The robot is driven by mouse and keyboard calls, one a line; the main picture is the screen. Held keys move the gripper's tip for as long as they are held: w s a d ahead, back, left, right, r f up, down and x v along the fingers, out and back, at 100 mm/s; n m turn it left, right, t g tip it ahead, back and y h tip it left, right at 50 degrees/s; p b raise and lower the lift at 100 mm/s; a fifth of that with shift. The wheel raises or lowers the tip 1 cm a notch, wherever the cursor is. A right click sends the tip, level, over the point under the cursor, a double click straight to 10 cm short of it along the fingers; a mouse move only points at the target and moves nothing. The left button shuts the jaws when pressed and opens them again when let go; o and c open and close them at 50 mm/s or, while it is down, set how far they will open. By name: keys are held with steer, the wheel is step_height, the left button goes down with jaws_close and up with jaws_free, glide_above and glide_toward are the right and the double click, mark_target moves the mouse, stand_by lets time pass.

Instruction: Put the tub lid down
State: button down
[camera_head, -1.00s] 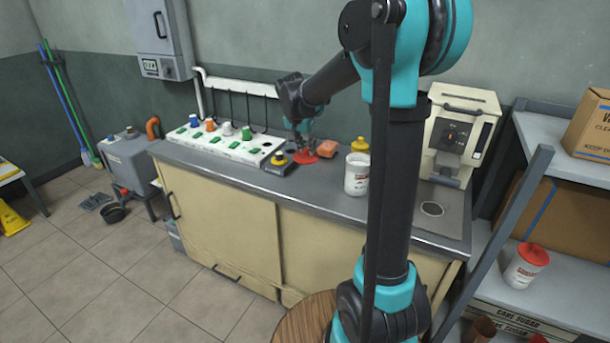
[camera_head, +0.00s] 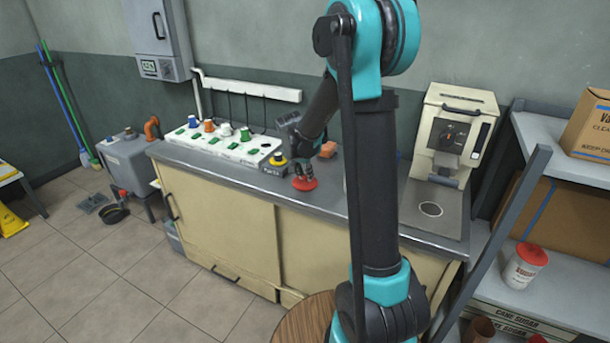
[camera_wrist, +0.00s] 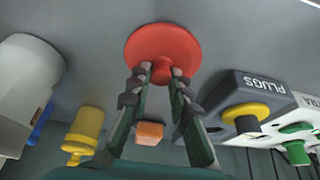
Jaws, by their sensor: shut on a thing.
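The red tub lid (camera_head: 305,184) is at the counter's front edge, left of my arm, with its knob up toward my gripper. My gripper (camera_head: 302,172) is shut on that knob. In the wrist view the round lid (camera_wrist: 162,44) is beyond my fingertips (camera_wrist: 162,74), which pinch the knob from both sides. I cannot tell if the lid touches the counter or hangs just above it. A white tub (camera_wrist: 28,85) stands at the left of the wrist view. My arm hides most of it in the head view.
A yellow bottle (camera_wrist: 84,130) stands near the tub. A cream press machine (camera_head: 452,135) is at the right.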

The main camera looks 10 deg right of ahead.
steer(key=c, duration=1.4)
jaws_free()
steer(key=shift+f, duration=0.1)
steer(key=v, duration=1.1)
steer(key=s+d+f+n+y, duration=0.1)
steer(key=s+f, duration=0.3)
steer(key=s, duration=0.5)
steer(key=s+d+f+n, duration=0.3)
steer(key=s, duration=0.6)
steer(key=s+d+f+n+y, duration=0.1)
steer(key=s+d+f+n, duration=0.1)
steer(key=s, duration=0.7)
step_height(320, 180, down, 3)
steer(key=shift+d+r+n+t+y, duration=0.2)
steer(key=shift+n+t+y, duration=0.1)
steer(key=shift+n, duration=0.3)
